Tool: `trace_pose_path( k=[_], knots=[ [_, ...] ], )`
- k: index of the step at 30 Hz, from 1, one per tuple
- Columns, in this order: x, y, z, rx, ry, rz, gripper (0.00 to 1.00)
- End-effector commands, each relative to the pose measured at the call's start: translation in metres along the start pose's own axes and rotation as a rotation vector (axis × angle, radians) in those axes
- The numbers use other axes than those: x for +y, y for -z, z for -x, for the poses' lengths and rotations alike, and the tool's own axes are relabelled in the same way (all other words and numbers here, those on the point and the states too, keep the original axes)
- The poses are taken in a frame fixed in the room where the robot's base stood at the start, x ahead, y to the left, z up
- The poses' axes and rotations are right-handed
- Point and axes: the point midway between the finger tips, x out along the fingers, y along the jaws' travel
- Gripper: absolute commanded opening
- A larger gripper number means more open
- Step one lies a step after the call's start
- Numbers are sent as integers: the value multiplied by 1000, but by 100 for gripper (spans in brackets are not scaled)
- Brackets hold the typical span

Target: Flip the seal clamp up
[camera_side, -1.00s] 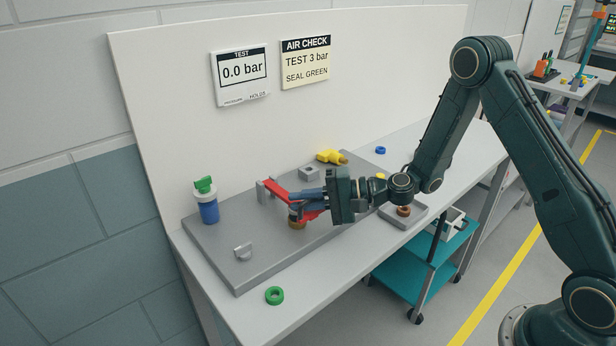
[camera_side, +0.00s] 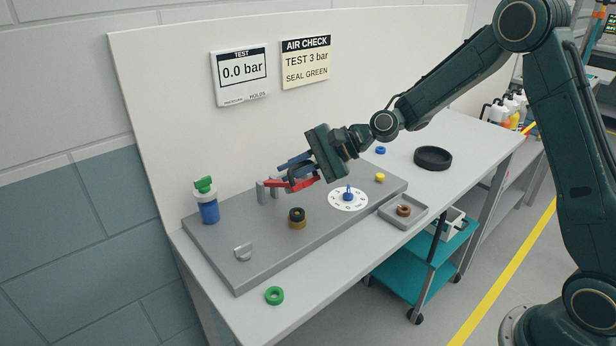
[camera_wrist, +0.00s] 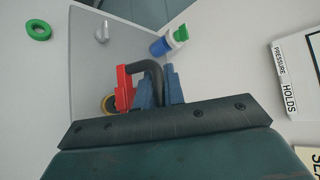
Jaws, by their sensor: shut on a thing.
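The seal clamp's red lever (camera_side: 292,184) is raised off the board, pivoting at a grey bracket (camera_side: 262,190). In the wrist view the red lever (camera_wrist: 125,90) has a black bent handle (camera_wrist: 152,66). My gripper (camera_side: 284,170) is above the bracket; its blue fingers (camera_wrist: 160,90) are shut on the handle. The brass port with a dark ring (camera_side: 297,216) stands uncovered below the lever, and partly shows in the wrist view (camera_wrist: 107,103). The exact lever angle is hard to tell.
A blue bottle with a green cap (camera_side: 208,206) stands at the board's left. A dial with a blue knob (camera_side: 348,195) and a yellow knob (camera_side: 380,178) lie right. A green ring (camera_side: 274,295) is in front. The test display (camera_side: 240,74) reads 0.0 bar.

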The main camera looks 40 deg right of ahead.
Motion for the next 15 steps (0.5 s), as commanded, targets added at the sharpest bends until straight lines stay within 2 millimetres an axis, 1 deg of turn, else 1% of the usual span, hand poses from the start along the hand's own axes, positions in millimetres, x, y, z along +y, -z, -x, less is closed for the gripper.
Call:
trace_pose_path(
  k=[1,15],
  knots=[
    [-7,0,0,-1,-14,-11,0],
    [-45,6,-5,-8,-188,-186,0]
  ],
)
